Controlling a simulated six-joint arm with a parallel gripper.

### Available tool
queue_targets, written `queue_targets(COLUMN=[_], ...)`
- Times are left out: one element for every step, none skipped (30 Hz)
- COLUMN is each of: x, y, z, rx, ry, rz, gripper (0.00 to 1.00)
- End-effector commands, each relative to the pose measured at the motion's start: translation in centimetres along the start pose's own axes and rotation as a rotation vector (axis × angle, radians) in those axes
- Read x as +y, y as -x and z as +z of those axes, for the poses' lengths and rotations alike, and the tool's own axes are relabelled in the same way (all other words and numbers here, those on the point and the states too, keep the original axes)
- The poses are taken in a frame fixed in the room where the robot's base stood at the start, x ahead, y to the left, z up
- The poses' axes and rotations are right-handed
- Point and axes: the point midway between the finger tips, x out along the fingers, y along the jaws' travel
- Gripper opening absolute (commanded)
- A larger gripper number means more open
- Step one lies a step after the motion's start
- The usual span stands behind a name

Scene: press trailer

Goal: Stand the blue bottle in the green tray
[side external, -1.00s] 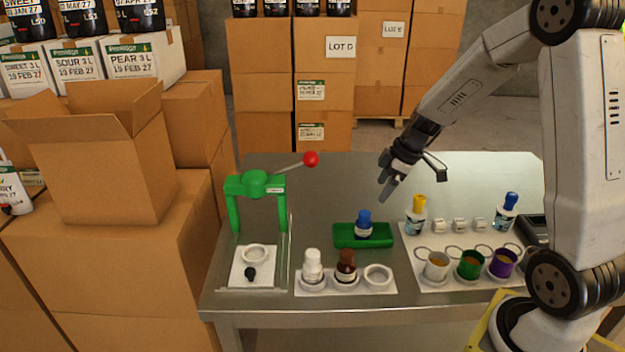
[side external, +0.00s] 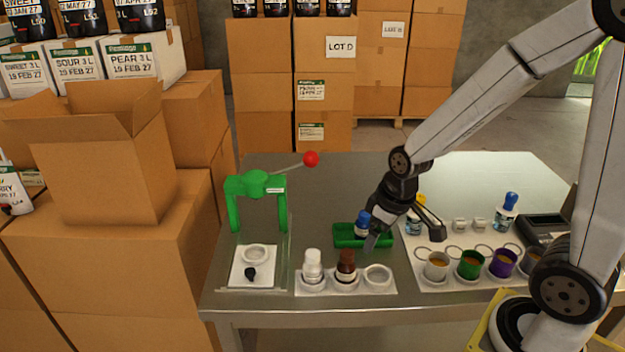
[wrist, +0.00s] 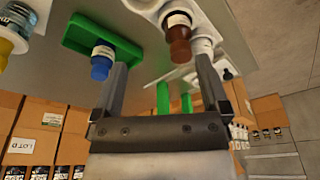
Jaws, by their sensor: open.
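The blue bottle (side external: 362,223), with a blue cap and a pale label, stands upright in the green tray (side external: 345,240). My gripper (side external: 374,240) is low over the right part of the tray, close beside the bottle, and covers part of the tray. In the wrist view my gripper (wrist: 160,66) is open, with nothing held between its fingers. There the blue bottle (wrist: 101,62) shows just left of the left finger, by the green tray (wrist: 75,38). Whether the finger touches it, I cannot tell.
In front of the tray, a white holder (side external: 330,288) carries a white bottle (side external: 312,264) and a brown bottle (side external: 346,264). A green press (side external: 257,186) stands left. Cups and a blue-capped dropper bottle (side external: 506,212) are right. The table behind the tray is clear.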

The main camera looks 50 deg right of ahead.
Motion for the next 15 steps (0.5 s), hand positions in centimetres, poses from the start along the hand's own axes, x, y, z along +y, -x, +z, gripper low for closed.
queue_targets(x=[-0.8, -1.1, -1.5, -1.8, -2.0, -2.2, -2.4, -2.6, -2.7, -2.8, -2.9, -2.9, -2.9, -2.9, -2.9], y=[0.0, 0.1, 0.1, 0.0, 0.1, 0.1, 0.1, 0.1, 0.1, 0.1, 0.1, 0.1, 0.1, 0.0, 0.0], z=[0.5, 0.7, 1.0, 1.2, 1.4, 1.6, 1.7, 1.8, 1.9, 2.0, 2.1, 2.1, 2.2, 2.2, 2.2], rx=[0.003, 0.006, 0.009, 0.011, 0.014, 0.017, 0.019, 0.021, 0.022, 0.023, 0.024, 0.025, 0.025, 0.025, 0.025], ry=[-0.016, -0.029, -0.048, -0.059, -0.071, -0.084, -0.092, -0.099, -0.107, -0.113, -0.116, -0.119, -0.121, -0.123, -0.124], rz=[0.007, 0.011, 0.016, 0.019, 0.021, 0.024, 0.026, 0.027, 0.028, 0.029, 0.030, 0.031, 0.031, 0.031, 0.031], gripper=[0.95, 0.95, 0.95, 0.95, 0.95, 0.95, 0.95, 0.95, 0.95, 0.95, 0.95, 0.95, 0.95, 0.95, 0.95])
